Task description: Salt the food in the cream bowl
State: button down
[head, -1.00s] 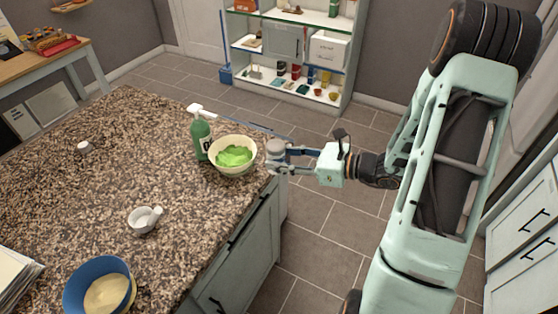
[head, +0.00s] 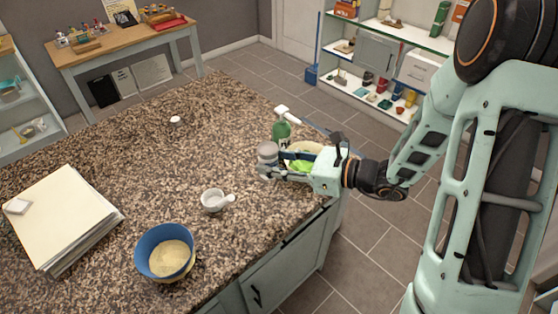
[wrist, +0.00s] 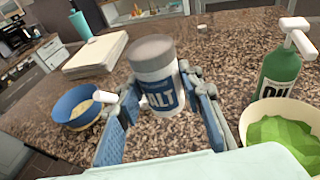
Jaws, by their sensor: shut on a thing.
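My gripper (head: 272,165) is shut on a salt shaker (head: 267,152), a white jar with a grey lid and a blue label. The shaker (wrist: 155,75) is about upright between the fingers in the wrist view. The cream bowl (head: 318,149) with green leafy food (head: 300,164) stands near the counter's right edge, partly hidden behind my gripper. In the head view the shaker shows just left of this bowl. In the wrist view the bowl (wrist: 247,122) and its food (wrist: 283,140) are at the lower right, apart from the shaker.
A green bottle with a white pump (head: 281,130) stands close beside the cream bowl. A small white handled cup (head: 213,201), a blue bowl with pale contents (head: 150,248) and a paper stack (head: 65,220) are on the speckled counter (head: 120,165). The counter's middle is mostly clear.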

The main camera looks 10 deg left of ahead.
jog(key=shift+f+b, duration=6.25)
jog(key=shift+f, duration=0.55)
jog(key=shift+f, duration=0.2)
jog(key=c, duration=1.2)
grip_release()
jog(key=shift+c, duration=0.2)
jog(key=shift+d, duration=0.15)
